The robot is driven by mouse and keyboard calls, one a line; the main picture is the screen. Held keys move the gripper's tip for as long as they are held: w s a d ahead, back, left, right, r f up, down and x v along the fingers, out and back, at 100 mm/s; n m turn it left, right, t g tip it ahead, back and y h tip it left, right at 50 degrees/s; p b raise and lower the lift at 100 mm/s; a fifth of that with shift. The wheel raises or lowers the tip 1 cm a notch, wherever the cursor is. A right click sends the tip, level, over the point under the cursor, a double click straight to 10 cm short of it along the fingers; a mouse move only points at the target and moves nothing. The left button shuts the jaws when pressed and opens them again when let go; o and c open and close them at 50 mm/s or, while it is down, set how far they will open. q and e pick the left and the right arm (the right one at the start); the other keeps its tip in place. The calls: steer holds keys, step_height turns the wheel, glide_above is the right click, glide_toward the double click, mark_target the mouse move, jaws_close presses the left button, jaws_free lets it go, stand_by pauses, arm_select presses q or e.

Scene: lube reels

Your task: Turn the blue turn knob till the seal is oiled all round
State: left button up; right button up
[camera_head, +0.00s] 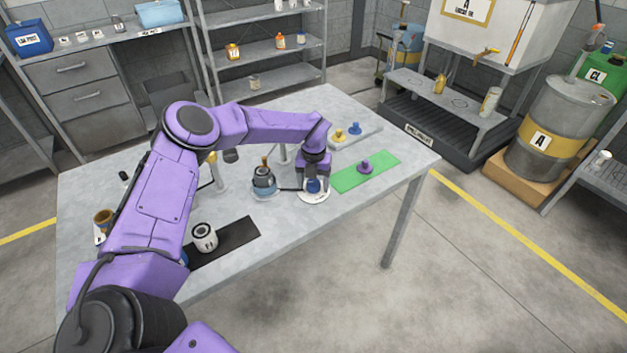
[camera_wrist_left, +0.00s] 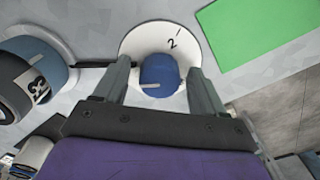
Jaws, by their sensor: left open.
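The blue turn knob (camera_head: 313,186) stands on a round white dial plate on the grey table, below my left gripper (camera_head: 314,178). In the left wrist view the blue knob (camera_wrist_left: 160,75) lies between the two fingers of the left gripper (camera_wrist_left: 162,85), which are apart with a gap on each side. The white dial plate (camera_wrist_left: 135,40) bears a "2" and a short line. A dark rod runs left from it towards a grey and blue round holder (camera_head: 264,190) with a dark filter-like part on it. The seal cannot be made out. My right gripper is not in view.
A green mat (camera_head: 345,181) with a purple knob (camera_head: 366,167) lies to the right. A tray with yellow and blue knobs (camera_head: 354,128) is behind it.

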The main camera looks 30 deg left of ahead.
arm_select(q)
steer(key=c, duration=1.1)
steer(key=shift+o, duration=0.2)
